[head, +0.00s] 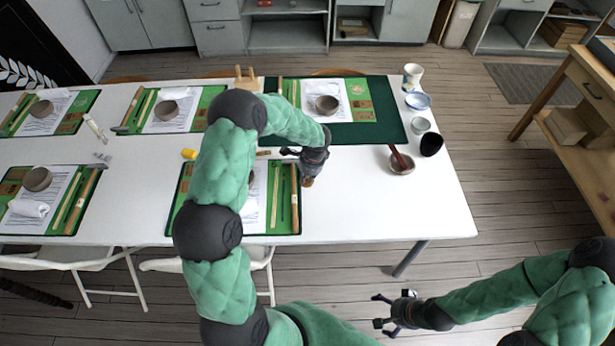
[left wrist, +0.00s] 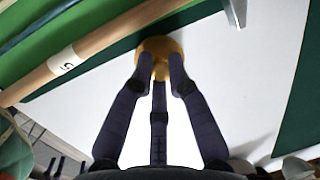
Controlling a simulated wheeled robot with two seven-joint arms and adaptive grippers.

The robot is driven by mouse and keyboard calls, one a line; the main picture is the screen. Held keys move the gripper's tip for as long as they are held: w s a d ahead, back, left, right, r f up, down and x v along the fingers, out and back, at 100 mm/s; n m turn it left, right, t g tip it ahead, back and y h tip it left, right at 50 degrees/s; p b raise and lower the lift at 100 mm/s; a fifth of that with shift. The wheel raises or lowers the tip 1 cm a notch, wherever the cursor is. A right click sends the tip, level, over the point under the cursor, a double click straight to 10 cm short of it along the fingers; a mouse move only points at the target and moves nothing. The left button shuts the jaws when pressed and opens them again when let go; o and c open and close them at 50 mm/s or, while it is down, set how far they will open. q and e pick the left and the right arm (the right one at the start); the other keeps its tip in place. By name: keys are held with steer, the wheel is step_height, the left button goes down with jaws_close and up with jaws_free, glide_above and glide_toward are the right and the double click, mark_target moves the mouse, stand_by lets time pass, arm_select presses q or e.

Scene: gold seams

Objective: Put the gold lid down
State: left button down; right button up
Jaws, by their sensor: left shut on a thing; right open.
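My left gripper (head: 308,166) is over the white table (head: 400,220), just right of the front green mat (head: 292,222). It is shut on the gold lid (head: 307,183). In the left wrist view the fingers (left wrist: 160,85) close around the knob of the round gold lid (left wrist: 162,46), next to a wooden stick and a green mat edge. The fingers hide part of the lid. I cannot tell whether it touches the table. My right gripper (head: 394,312) is open and empty, low in front of the table.
A dark green mat (head: 390,128) lies behind, with a bowl (head: 326,105) on paper. Several cups and bowls stand at the right end, including a bowl with a red-brown stick (head: 401,163). A wooden stick (left wrist: 90,58) lies close to the lid. The front right tabletop is clear.

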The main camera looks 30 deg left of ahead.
arm_select(q)
steer(key=c, duration=1.2)
jaws_free()
steer(key=shift+f, duration=0.1)
steer(key=shift+r, duration=0.3)
step_height(320, 180, up, 12)
steer(key=d+p, duration=0.2)
steer(key=p, duration=0.1)
steer(key=shift+s+f, duration=0.2)
steer(key=shift+s, duration=0.1)
